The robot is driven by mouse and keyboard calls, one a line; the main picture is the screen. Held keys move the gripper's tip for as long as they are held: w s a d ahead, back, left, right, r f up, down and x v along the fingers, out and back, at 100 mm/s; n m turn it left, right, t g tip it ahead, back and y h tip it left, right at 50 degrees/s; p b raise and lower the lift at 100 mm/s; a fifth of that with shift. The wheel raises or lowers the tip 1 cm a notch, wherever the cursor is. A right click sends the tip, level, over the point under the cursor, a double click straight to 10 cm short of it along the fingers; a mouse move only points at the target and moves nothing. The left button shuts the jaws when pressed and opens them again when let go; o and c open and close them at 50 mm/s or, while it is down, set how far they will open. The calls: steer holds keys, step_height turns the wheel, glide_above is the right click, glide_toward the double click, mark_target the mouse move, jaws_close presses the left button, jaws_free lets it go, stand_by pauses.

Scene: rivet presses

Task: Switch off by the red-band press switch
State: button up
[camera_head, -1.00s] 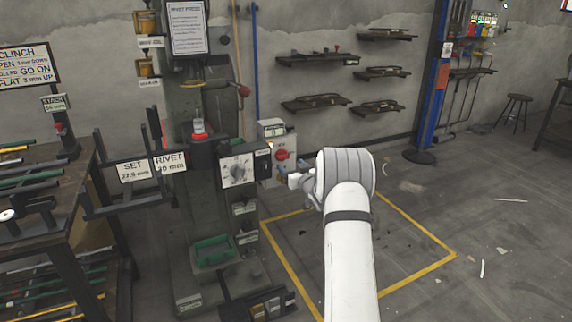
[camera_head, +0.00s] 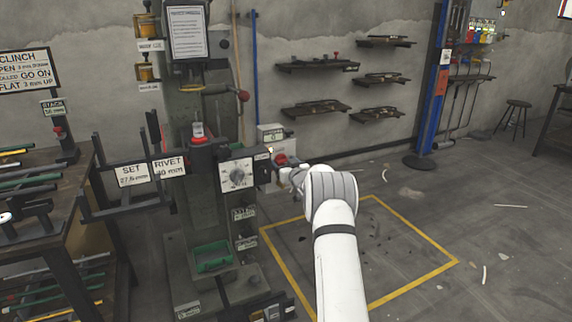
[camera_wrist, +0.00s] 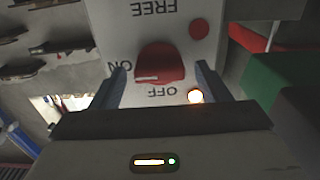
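The switch box (camera_head: 270,132) is pale and stands just right of the press, with a red knob (camera_head: 281,159) on its front. In the wrist view the red knob (camera_wrist: 160,60) has a white mark and sits among the upside-down labels FREE, ON and OFF. The mark lies between ON and OFF; I cannot tell exactly which it points to. My gripper (camera_wrist: 160,72) is open, with one finger on each side of the knob and gaps showing. It reaches the box from the right in the head view (camera_head: 287,174) and covers part of it.
A glowing lamp (camera_wrist: 195,96) shows beside the OFF label. A rack (camera_head: 60,180) stands at far left. The floor inside the yellow outline (camera_head: 411,283) is largely clear.

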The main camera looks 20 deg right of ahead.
steer(key=c, duration=0.9)
steer(key=shift+d, duration=0.2)
steer(key=shift+c, duration=0.2)
steer(key=shift+a, duration=0.15)
steer(key=shift+c, duration=0.2)
steer(key=shift+n+b, duration=0.4)
steer(key=shift+b, duration=0.05)
steer(key=n+b, duration=0.2)
steer(key=n, duration=0.1)
steer(key=shift+a+f, duration=0.1)
steer(key=shift+f, duration=0.05)
steer(key=n+b, duration=0.5)
steer(key=shift+a, duration=0.1)
steer(key=n+b, duration=0.6)
steer(key=n, duration=0.3)
steer(key=shift+a+f, duration=0.1)
steer(key=shift+b, duration=0.3)
